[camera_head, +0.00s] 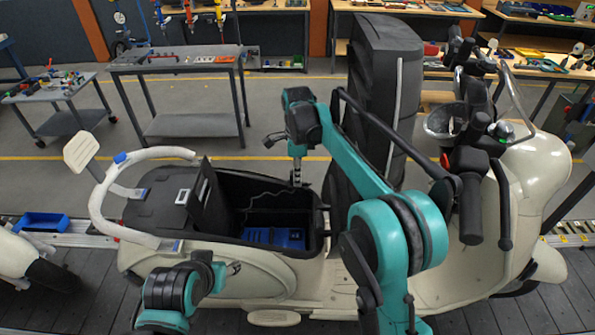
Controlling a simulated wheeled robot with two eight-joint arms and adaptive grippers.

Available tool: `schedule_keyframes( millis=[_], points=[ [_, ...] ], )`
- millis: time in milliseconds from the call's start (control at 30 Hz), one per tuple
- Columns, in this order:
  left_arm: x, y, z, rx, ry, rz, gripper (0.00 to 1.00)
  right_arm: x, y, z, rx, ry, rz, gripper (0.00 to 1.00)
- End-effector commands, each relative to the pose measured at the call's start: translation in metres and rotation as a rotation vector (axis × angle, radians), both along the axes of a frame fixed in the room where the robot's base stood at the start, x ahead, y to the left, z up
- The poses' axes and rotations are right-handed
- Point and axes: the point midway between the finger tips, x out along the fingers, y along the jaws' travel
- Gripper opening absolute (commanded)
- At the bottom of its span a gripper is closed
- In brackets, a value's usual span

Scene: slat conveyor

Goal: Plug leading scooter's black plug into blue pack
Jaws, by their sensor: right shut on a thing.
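The cream scooter (225,270) stands across the middle with its seat raised (375,80) and its storage bay (325,235) open. The blue pack (275,238) lies low in the bay. A thin grey cable (262,194) curves through the bay towards my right gripper. My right gripper (297,180) points down over the bay's back edge, above the pack and apart from it. It is shut on the black plug, which is too small and dark to make out clearly. My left gripper (234,268) is low in front of the scooter's side; its fingers are too small to read.
Part of another cream scooter (15,255) shows at the left edge, near a blue bin (42,222). The white grab rail (100,205) and the raised seat flank the bay. A grey table (180,60) stands behind, with clear floor between.

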Motion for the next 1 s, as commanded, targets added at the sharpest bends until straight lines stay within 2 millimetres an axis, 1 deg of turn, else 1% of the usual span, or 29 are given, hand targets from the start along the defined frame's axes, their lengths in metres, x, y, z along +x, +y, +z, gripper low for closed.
schedule_keyframes(
  millis=[33,100,1000],
  points=[
    [0.0,0.0,-0.007,0.0,0.0,0.0,0.49,0.0,0.0,-0.01,0.0,0.0,0.0,0.0],
    [0.0,0.0,-0.012,0.0,0.0,0.0,0.49,0.0,0.0,-0.018,0.0,0.0,0.0,0.0],
    [0.0,0.0,-0.077,0.0,0.0,0.0,0.49,0.0,0.0,-0.126,0.0,0.0,0.0,0.0]
  ],
)
